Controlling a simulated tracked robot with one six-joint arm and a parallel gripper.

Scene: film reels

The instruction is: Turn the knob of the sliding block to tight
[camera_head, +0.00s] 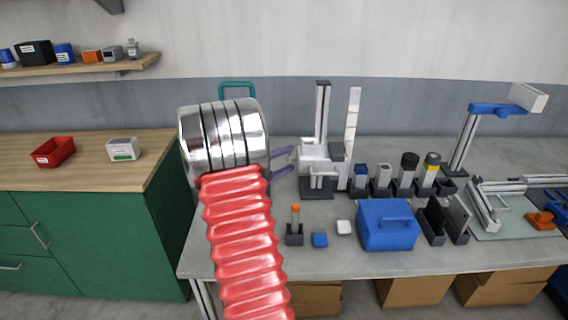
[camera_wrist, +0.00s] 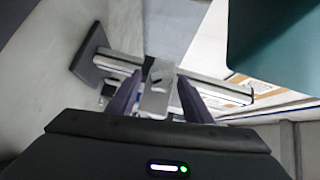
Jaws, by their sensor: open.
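The sliding block (camera_head: 318,153) is a light grey piece on an upright metal column (camera_head: 322,110) with a dark foot, on the grey bench. In the wrist view the block (camera_wrist: 155,102) shows between my fingers, with a small grey knob (camera_wrist: 161,72) bearing a dark mark. I cannot read its setting. My gripper (camera_head: 293,158) has two purple fingers, spread apart, at the left side of the block. In the wrist view my gripper (camera_wrist: 160,77) has one finger on each side of the knob; I cannot tell whether they touch it.
A tall white strip (camera_head: 354,125) stands just right of the column. Several dark holders with bottles, a blue case (camera_head: 387,228) and a small holder with an orange-topped item (camera_head: 295,228) stand on the bench. A teal frame (camera_head: 237,86) rises behind my arm. The bench's front left is clear.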

